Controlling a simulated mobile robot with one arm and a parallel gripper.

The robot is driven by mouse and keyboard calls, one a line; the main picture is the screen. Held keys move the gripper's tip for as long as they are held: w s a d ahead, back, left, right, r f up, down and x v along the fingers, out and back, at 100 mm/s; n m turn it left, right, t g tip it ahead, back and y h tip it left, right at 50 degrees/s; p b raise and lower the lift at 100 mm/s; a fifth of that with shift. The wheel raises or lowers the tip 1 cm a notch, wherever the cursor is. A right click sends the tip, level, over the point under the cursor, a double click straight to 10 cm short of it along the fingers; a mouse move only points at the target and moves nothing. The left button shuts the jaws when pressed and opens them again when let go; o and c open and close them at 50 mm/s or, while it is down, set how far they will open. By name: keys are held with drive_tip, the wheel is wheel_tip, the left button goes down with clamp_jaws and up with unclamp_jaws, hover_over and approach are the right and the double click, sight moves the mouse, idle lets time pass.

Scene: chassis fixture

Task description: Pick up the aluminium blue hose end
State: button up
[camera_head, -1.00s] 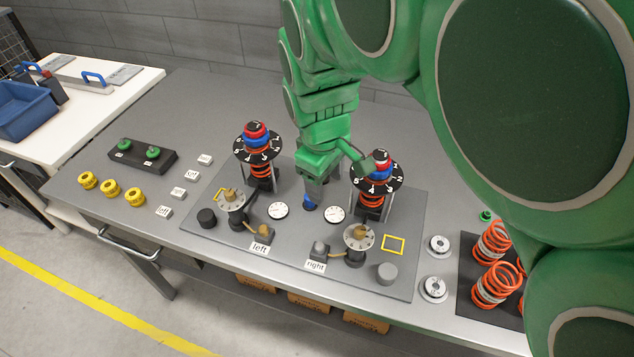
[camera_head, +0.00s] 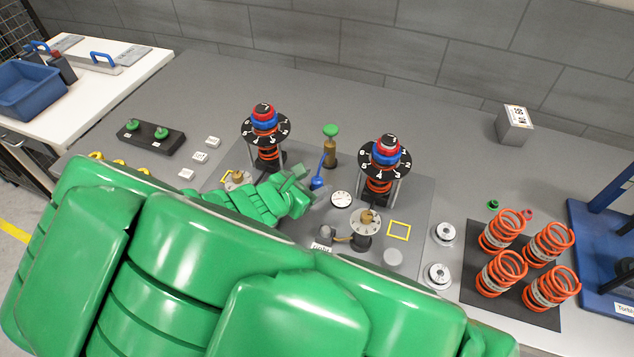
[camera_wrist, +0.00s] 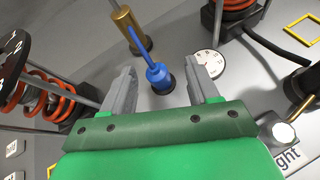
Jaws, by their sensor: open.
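The blue hose end (camera_head: 317,183) stands on the grey fixture plate between the two spring stations, beside a brass cylinder with a green knob (camera_head: 331,140). In the wrist view the hose end (camera_wrist: 159,77) has a round blue body on a dark round base, and a thin blue stem slants up toward the brass cylinder (camera_wrist: 131,30). My gripper (camera_head: 307,184) reaches in from the left, low over the plate. In the wrist view its two fingers (camera_wrist: 163,74) are apart, one on each side of the hose end, with visible gaps. It holds nothing.
Spring stations with black numbered dials stand left (camera_head: 265,132) and right (camera_head: 386,157) of the hose end. A white gauge (camera_head: 341,200) lies close on its right. Orange springs (camera_head: 502,232) stand on a black mat at right. My arm hides the front left of the table.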

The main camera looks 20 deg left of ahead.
sight(316, 179)
drive_tip(key=n, duration=0.1)
drive_tip(key=f+n+y, duration=0.1)
drive_tip(key=shift+w+a+n+t, duration=0.1)
drive_tip(key=shift+a+n+t, duration=0.2)
drive_tip(key=shift+t, duration=0.1)
drive_tip(key=shift+x, duration=2.5)
drive_tip(key=shift+r, duration=0.1)
drive_tip(key=c, duration=1.1)
drive_tip(key=shift+r, duration=0.1)
drive_tip(key=shift+d+r, duration=0.1)
drive_tip(key=shift+r, duration=4.8)
